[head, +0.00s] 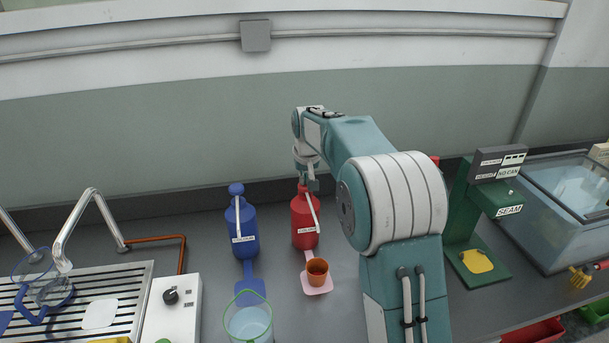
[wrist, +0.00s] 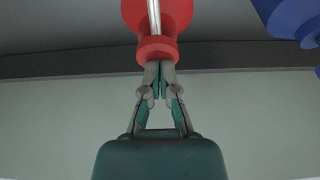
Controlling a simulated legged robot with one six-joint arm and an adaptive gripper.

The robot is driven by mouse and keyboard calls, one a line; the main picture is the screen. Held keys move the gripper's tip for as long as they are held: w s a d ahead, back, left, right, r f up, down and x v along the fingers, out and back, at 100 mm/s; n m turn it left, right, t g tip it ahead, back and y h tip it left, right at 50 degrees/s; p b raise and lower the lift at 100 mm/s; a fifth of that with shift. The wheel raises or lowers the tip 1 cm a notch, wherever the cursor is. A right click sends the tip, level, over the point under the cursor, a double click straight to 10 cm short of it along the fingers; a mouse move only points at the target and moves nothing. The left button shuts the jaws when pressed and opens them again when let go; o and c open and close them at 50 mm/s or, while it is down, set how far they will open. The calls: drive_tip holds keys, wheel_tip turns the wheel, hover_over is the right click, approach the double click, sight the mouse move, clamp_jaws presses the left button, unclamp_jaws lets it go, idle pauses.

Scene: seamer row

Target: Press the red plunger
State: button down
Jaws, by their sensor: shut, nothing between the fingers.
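The red pump bottle (head: 304,225) stands on the grey counter against the back wall, with a pale label and a thin light spout angled down to the front. Its red plunger (wrist: 157,50) shows in the wrist view at the fingertips. My gripper (head: 310,188) points down over the bottle's top in the head view. In the wrist view my gripper (wrist: 158,70) is shut and empty, its tips at the plunger's top; I cannot tell whether they touch it or sit just above. In the head view the plunger is largely hidden by the gripper.
An orange cup (head: 317,271) sits on a pink pad (head: 316,289) before the red bottle. A blue pump bottle (head: 240,228) stands to its left. A green-rimmed pitcher (head: 248,322) is in front. A green seamer (head: 466,215) and glass tank (head: 562,210) are at right.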

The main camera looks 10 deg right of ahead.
sight(307, 197)
drive_tip(key=shift+s+f, duration=0.1)
drive_tip(key=shift+f, duration=0.1)
drive_tip(key=v, duration=1.2)
drive_tip(key=shift+r, duration=0.15)
drive_tip(key=s+r+t, duration=0.1)
drive_tip(key=s+r, duration=0.2)
drive_tip(key=s, duration=1.6)
drive_tip(key=s+f, duration=0.4)
drive_tip(key=s, duration=0.4)
drive_tip(key=s+f+t, duration=0.1)
drive_tip(key=s+f, duration=0.3)
drive_tip(key=s, duration=0.5)
drive_tip(key=shift+d, duration=0.25)
